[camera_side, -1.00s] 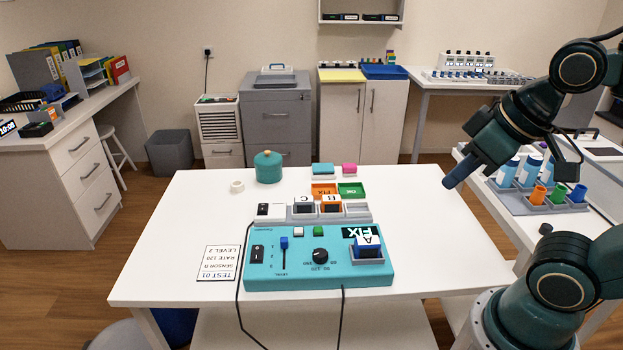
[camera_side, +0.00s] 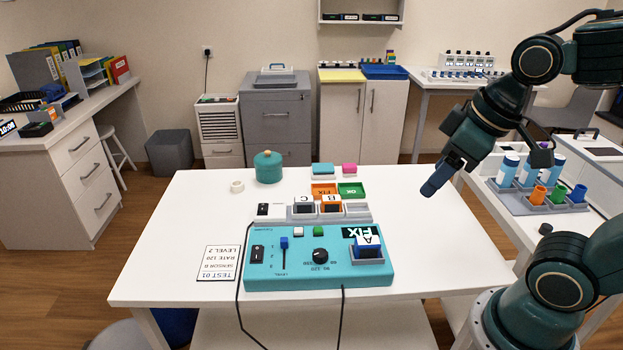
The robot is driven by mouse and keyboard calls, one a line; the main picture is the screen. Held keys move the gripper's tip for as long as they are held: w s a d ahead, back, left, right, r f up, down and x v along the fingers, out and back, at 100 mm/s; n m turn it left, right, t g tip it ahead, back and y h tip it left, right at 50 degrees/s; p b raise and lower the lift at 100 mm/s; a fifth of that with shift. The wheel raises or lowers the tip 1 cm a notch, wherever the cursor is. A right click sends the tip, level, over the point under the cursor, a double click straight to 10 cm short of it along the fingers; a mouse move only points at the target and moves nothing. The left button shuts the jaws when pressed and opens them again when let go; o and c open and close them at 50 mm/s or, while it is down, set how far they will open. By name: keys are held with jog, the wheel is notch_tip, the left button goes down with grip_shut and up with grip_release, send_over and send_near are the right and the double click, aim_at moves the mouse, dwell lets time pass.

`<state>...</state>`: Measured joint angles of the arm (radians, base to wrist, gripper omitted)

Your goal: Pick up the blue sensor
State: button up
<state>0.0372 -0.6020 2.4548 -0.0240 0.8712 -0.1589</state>
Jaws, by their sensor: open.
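The blue sensor (camera_side: 368,252), with a white top marked A, sits in a grey holder on the right side of the teal console (camera_side: 280,278). My gripper (camera_side: 429,190) is open and seems empty. It is in the air, above and to the right of the blue sensor and well apart from it. The fingers point down and left, and from this side they overlap, so the gap between them is hidden.
An orange sensor (camera_side: 331,207) marked B and a sensor marked C (camera_side: 304,208) stand in a grey rack (camera_side: 356,213) behind the console. Orange (camera_side: 318,188) and green (camera_side: 351,190) trays lie farther back. The table's right side (camera_side: 440,250) is clear.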

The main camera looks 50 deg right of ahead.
jog(key=w+d+f+n+g, duration=0.1)
jog(key=w+f+n+g, duration=0.1)
jog(key=w+f+n, duration=0.3)
jog(key=n+g+y, duration=0.1)
jog(key=n+g, duration=0.1)
send_over(368, 240)
jog(key=s+d, duration=0.1)
notch_tip(368, 240, down, 6)
jog(key=shift+d+r, duration=0.15)
jog(key=shift+w+a+f, duration=0.1)
jog(key=shift+f, duration=1.3)
jog(key=shift+w+a+f, duration=0.1)
jog(key=shift+a+f, duration=0.05)
jog(key=shift+f, duration=1.3)
jog(key=shift+w+a+f, duration=0.1)
jog(key=shift+f, duration=1.3)
jog(key=shift+f, duration=0.1)
jog(key=shift+w+a+f, duration=0.1)
jog(key=shift+a+f, duration=0.1)
jog(key=shift+f, duration=1.05)
jog(key=shift+w+a+f, duration=0.1)
jog(key=shift+a+f, duration=0.05)
jog(key=shift+f, duration=1.05)
jog(key=c, duration=1.2)
